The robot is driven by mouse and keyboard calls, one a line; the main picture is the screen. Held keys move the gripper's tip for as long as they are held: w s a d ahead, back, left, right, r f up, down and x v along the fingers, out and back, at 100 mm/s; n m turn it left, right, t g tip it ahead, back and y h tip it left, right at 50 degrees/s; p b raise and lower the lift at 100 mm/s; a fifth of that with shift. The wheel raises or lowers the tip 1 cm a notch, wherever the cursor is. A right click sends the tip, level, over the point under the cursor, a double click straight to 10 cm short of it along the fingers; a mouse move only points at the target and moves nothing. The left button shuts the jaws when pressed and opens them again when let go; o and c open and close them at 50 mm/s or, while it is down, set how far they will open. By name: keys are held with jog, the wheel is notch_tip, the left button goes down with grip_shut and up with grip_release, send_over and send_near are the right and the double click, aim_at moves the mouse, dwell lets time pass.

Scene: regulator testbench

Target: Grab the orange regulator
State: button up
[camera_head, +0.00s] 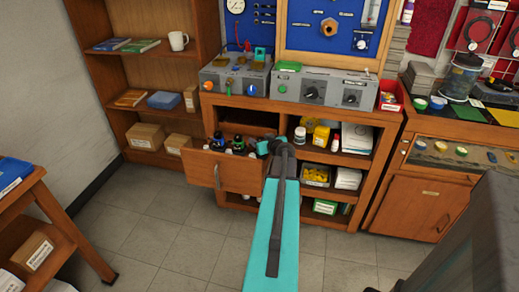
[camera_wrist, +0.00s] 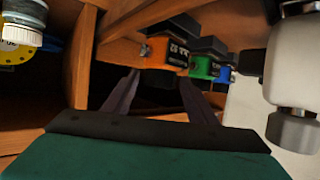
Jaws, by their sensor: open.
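In the wrist view the orange regulator (camera_wrist: 164,52) has an orange body with dark lettering and a black block on top. It sits against a wooden wall, ahead of my gripper (camera_wrist: 159,78). The fingers are open and spread on either side of its lower, dark part; I cannot tell whether they touch it. A green regulator (camera_wrist: 203,67) and a blue regulator (camera_wrist: 224,75) stand in a row to its right. In the head view my gripper (camera_head: 263,148) is at the right end of the open drawer (camera_head: 230,175), and the orange regulator is hidden there.
A wooden drawer wall (camera_wrist: 85,55) stands close left of the fingers in the wrist view. A white-capped bottle (camera_wrist: 22,33) is at upper left. In the head view, shelves (camera_head: 318,160) with boxes and bottles are right of my arm. Grey control boxes (camera_head: 325,88) stand above.

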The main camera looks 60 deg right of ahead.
grip_shut()
jog(key=shift+r, duration=0.2)
dwell(0.5)
jog(key=shift+r, duration=0.85)
jog(key=shift+s+r+b, duration=0.2)
jog(key=shift+r+b, duration=0.15)
jog(key=shift+r, duration=0.45)
jog(key=s+a+r+b, duration=0.1)
jog(key=s+a+b, duration=0.1)
jog(key=s, duration=1.3)
jog(key=shift+a+r+b, duration=0.2)
jog(key=shift+a+b, duration=0.2)
jog(key=shift+a, duration=0.4)
jog(key=shift+s, duration=0.1)
